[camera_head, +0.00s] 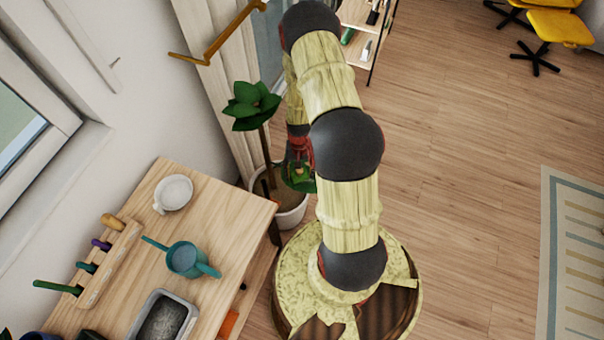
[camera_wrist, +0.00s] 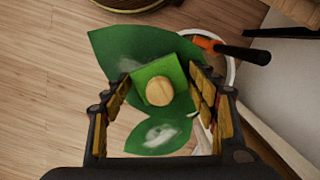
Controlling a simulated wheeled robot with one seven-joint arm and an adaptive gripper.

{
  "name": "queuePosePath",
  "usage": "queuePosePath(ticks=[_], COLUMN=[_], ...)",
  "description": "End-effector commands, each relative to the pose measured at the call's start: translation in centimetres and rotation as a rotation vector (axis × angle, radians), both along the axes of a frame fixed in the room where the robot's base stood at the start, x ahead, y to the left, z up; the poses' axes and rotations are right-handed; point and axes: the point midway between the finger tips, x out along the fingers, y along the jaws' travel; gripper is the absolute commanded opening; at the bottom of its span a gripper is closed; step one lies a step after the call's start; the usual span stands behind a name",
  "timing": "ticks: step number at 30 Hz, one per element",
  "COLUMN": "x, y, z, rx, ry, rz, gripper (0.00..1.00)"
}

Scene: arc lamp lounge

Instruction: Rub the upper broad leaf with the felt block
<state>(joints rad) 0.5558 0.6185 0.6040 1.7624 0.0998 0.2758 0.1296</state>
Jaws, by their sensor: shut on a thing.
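My gripper (camera_wrist: 161,97) is shut on the felt block (camera_wrist: 181,72), a green square with a round wooden knob, seen between the fingers in the wrist view. The block overlaps a large broad green leaf (camera_wrist: 115,50) that carries a faint pale smear; whether they touch is unclear. A second broad leaf (camera_wrist: 150,138), with a stronger whitish patch, shows nearer the camera. In the head view the potted plant has a leafy crown (camera_head: 250,105) on a thin stem. My gripper (camera_head: 298,168) is low beside the stem, partly hidden by my arm.
The plant's white pot (camera_head: 293,216) stands on the floor beside a wooden table (camera_head: 232,215). A dark-handled tool (camera_wrist: 240,53) reaches over the pot rim. Open floor lies right.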

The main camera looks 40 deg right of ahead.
Motion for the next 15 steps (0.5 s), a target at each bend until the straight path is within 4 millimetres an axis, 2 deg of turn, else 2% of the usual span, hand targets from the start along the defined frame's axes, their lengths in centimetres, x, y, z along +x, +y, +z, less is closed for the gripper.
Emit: queuePosePath(ticks=[4, 6, 8, 15], x=[0.5, 0.7, 1.0, 1.4], y=[0.2, 0.2, 0.1, 0.3], z=[-0.2, 0.7, 2.5, 4.6], rx=[0.000, 0.001, -0.002, -0.001], ry=[0.000, 0.001, -0.004, 0.000], rz=[0.001, 0.002, 0.003, 0.005], gripper=[0.38, 0.38, 0.38, 0.38])
